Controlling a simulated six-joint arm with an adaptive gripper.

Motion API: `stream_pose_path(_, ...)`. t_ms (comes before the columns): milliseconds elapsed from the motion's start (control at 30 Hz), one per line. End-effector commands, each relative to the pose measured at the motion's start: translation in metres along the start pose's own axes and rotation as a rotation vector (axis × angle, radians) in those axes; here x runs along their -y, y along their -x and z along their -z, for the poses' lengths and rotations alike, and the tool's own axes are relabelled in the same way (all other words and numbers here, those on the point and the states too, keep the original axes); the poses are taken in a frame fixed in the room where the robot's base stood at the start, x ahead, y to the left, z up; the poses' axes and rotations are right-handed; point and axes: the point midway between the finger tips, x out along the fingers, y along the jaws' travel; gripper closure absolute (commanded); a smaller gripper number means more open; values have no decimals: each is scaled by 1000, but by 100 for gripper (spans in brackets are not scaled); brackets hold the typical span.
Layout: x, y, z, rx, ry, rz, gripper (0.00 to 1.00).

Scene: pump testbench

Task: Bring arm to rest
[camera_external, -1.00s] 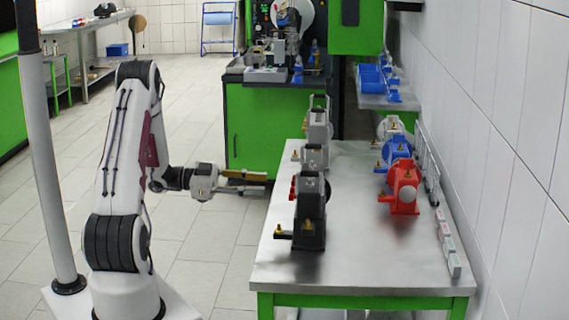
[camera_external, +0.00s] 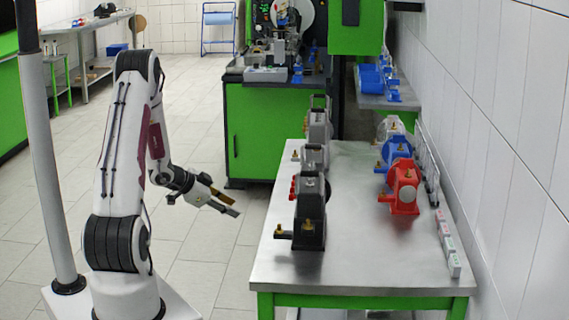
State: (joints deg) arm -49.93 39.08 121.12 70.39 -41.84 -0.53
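My gripper (camera_external: 233,205) hangs in free air to the left of the steel table, at the end of my white arm. It points to the right and slightly downward. Its two thin fingers look apart, with nothing visible between them, though they are small in this view. It touches nothing. My arm's upper link stands nearly upright, and the forearm folds down from the elbow at the top.
The steel table (camera_external: 350,265) carries a black pump (camera_external: 310,225), grey pumps (camera_external: 316,155) behind it, a red pump (camera_external: 404,190) and a blue pump (camera_external: 396,150). A grey post (camera_external: 45,170) stands left of my arm. A green cabinet (camera_external: 265,135) stands behind. Floor between is clear.

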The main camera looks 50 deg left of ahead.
Motion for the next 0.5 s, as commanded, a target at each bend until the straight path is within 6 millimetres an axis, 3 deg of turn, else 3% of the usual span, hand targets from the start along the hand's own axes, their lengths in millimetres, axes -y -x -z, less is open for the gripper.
stream_pose_path(200,18,20,-14,178,56,94,70)
stream_pose_path(500,24,64,-20,397,157,199,70)
